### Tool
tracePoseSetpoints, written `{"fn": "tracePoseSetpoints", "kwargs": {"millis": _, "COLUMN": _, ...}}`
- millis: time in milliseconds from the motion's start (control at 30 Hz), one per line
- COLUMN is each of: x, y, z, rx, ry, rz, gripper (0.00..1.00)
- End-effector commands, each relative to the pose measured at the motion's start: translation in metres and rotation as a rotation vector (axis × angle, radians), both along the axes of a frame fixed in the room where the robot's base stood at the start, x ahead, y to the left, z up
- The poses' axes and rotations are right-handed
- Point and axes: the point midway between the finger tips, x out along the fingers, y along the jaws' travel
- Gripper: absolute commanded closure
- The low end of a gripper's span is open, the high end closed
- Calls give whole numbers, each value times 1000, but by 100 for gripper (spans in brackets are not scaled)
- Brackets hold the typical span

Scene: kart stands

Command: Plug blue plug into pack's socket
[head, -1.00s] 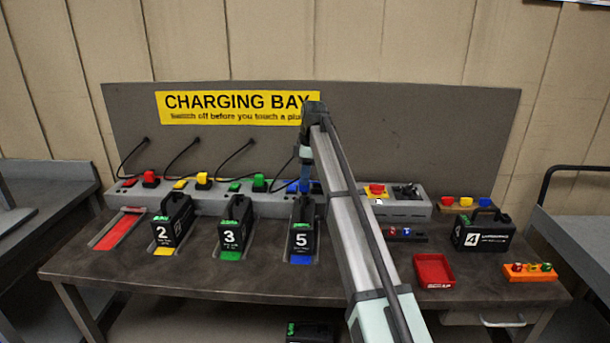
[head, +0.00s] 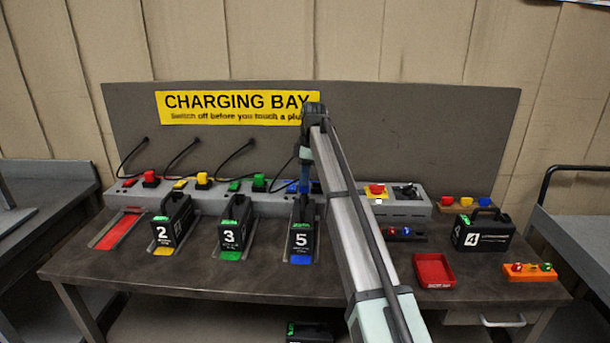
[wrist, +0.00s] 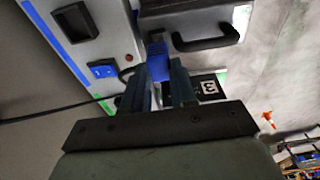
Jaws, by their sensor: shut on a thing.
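The blue plug (wrist: 158,64) is between the fingers of my gripper (wrist: 168,88), which is shut on it. In the wrist view the plug's front end is right at the dark pack with a handle (wrist: 190,22); I cannot tell whether it is seated in the socket, which is hidden. In the head view pack 5 (head: 302,240) stands in the blue-marked bay, and my gripper (head: 304,185) is just behind it, partly hidden by the pack and my arm. A black cable (wrist: 70,112) shows beside the plug in the wrist view.
The grey charger strip (head: 215,200) runs behind the bays, with a blue switch (wrist: 103,70) close beside my gripper. Pack 3 (head: 234,230) and pack 2 (head: 172,225) stand to the left. A red tray (head: 434,271) and pack 4 (head: 482,232) are on the right.

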Motion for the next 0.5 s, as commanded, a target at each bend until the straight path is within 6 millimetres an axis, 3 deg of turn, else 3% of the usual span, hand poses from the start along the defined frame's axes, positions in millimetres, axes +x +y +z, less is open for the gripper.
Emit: {"fn": "tracePoseSetpoints", "kwargs": {"millis": 500, "x": 0, "y": 0, "z": -10, "rx": 0, "ry": 0, "rz": 0, "gripper": 100}}
